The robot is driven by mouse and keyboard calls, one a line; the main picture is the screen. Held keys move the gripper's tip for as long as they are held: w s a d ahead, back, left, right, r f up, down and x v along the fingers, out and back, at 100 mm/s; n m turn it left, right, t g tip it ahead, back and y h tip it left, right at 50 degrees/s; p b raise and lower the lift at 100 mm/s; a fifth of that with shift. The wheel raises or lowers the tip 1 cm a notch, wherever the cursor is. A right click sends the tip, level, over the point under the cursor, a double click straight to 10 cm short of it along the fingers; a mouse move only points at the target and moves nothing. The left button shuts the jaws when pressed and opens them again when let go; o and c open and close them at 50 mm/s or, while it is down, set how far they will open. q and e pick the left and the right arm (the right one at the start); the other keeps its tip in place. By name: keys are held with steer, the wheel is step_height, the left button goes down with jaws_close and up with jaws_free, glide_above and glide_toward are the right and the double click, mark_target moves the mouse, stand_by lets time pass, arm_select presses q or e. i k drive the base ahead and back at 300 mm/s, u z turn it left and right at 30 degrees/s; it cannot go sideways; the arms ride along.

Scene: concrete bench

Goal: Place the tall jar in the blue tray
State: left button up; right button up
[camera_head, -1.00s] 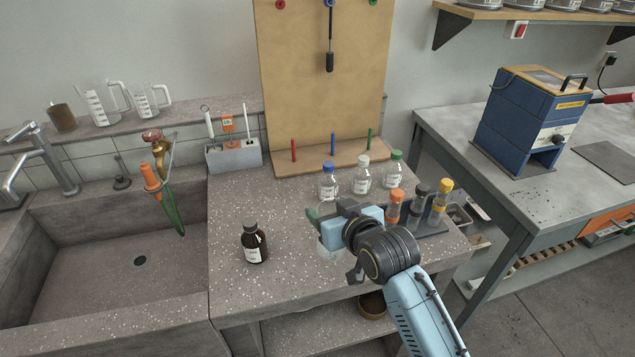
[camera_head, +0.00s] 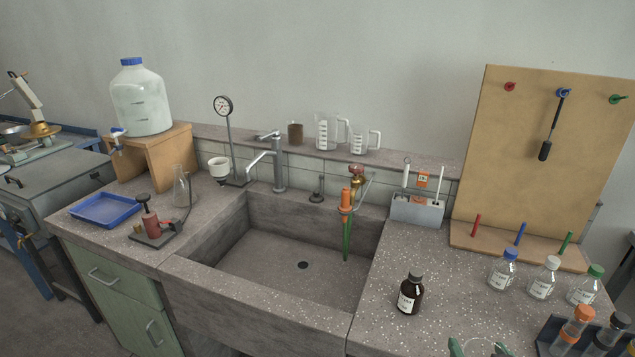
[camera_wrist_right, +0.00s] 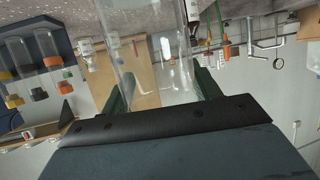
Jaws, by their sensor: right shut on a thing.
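The blue tray (camera_head: 107,210) lies empty on the counter left of the sink in the head view. My right gripper (camera_head: 479,349) shows only as green fingertips at the bottom edge of the head view. A clear glass rim (camera_head: 484,344), seemingly the tall jar's, shows between them. In the right wrist view the clear, see-through tall jar (camera_wrist_right: 140,55) stands between the two green fingers of my right gripper (camera_wrist_right: 163,92), which is shut on it. The jar's far end is cut off by the frame. My left gripper is not in view.
The sink (camera_head: 290,262) with its faucet (camera_head: 277,160) lies between the right counter and the tray. A brown bottle (camera_head: 411,293) stands by the sink's right edge. A burner-like device (camera_head: 152,225) and a flask (camera_head: 181,187) stand right of the tray.

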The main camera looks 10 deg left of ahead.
mark_target(112, 213)
steer(key=u, duration=0.1)
steer(key=k, duration=0.25)
steer(key=u, duration=1.7)
steer(key=i, duration=1.1)
steer(key=u, duration=0.3)
steer(key=i, duration=1.65)
steer(key=z, duration=0.75)
